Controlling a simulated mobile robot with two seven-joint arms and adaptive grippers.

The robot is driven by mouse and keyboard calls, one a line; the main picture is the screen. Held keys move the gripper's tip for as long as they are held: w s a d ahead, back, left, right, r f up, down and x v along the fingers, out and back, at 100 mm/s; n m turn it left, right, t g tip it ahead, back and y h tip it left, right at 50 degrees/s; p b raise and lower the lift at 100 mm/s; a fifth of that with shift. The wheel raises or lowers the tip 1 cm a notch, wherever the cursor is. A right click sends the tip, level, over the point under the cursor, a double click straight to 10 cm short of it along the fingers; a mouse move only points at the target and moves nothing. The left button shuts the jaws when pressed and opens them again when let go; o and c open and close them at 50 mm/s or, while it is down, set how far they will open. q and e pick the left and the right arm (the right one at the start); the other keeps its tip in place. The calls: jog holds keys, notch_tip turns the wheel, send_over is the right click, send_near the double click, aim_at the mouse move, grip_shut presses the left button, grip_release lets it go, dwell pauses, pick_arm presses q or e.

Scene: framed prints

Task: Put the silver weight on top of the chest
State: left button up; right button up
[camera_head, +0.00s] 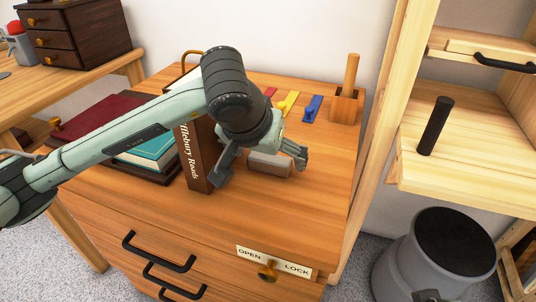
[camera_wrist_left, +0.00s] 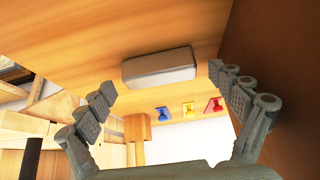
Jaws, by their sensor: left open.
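A grey block (camera_head: 270,164), which appears to be the silver weight, lies on the wooden cabinet top (camera_head: 315,185). It also shows in the left wrist view (camera_wrist_left: 160,68). My left gripper (camera_head: 262,160) is open above and around the block's near side, its fingers spread to either side. In the left wrist view my left gripper (camera_wrist_left: 162,82) is empty, with the block ahead of the fingertips; contact is not visible. A small dark chest of drawers (camera_head: 75,35) stands on the desk at the upper left. My right gripper is not in view.
An upright brown book (camera_head: 198,158) stands close beside my left finger. More books (camera_head: 150,152) lie to the left. Red, yellow and blue pieces (camera_head: 312,108) and a wooden holder (camera_head: 345,105) are at the back. Shelves (camera_head: 470,170) and a grey bin (camera_head: 395,268) are at the right.

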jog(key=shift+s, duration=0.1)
pick_arm(q)
jog(key=shift+s+r, duration=0.15)
jog(key=shift+r, duration=0.45)
jog(key=v, duration=1.1)
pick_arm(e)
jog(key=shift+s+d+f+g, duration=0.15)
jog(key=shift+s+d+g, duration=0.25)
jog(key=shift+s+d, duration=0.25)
